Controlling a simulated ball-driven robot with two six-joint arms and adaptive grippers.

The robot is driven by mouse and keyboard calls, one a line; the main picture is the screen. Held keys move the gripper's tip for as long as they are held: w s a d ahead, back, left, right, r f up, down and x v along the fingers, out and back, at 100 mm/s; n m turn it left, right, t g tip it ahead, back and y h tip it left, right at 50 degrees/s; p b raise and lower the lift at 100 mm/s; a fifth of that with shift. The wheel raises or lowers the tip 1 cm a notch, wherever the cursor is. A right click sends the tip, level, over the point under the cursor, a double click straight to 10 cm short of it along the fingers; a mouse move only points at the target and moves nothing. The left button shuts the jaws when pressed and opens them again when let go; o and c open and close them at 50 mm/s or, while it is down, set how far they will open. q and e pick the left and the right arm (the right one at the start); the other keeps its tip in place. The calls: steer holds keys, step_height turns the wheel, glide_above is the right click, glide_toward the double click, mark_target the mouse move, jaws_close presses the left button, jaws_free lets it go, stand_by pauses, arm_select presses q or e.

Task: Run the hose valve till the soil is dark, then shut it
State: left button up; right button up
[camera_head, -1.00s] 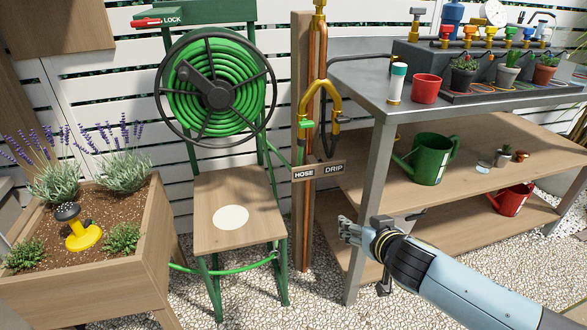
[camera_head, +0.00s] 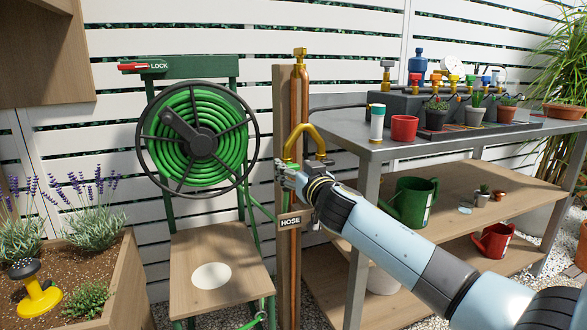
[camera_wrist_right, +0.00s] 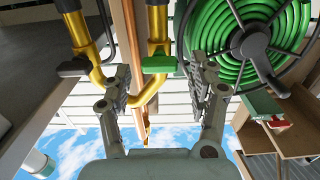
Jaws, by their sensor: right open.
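The brass hose valve has a green handle (camera_wrist_right: 159,64), below the gold pipe bend (camera_head: 302,134) and above the HOSE sign (camera_head: 290,220). My right gripper (camera_head: 286,177) is at this handle and mostly covers it in the head view. In the wrist view, the gripper (camera_wrist_right: 161,78) is open, with one finger on each side of the green handle; I cannot tell whether they touch it. The planter's soil (camera_head: 62,272) is brown at the lower left. A yellow sprinkler with a dark head (camera_head: 36,288) stands in it. My left gripper is not in view.
A green hose reel (camera_head: 203,137) with a red LOCK lever (camera_head: 134,66) stands left of the copper pipe. The steel bench (camera_head: 372,150) on the right holds pots and a valve manifold. My right arm passes in front of its shelves.

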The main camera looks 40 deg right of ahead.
steer(key=shift+w+d, duration=0.1)
steer(key=shift+w, duration=0.5)
steer(key=c, duration=1.2)
steer(key=shift+o, duration=0.2)
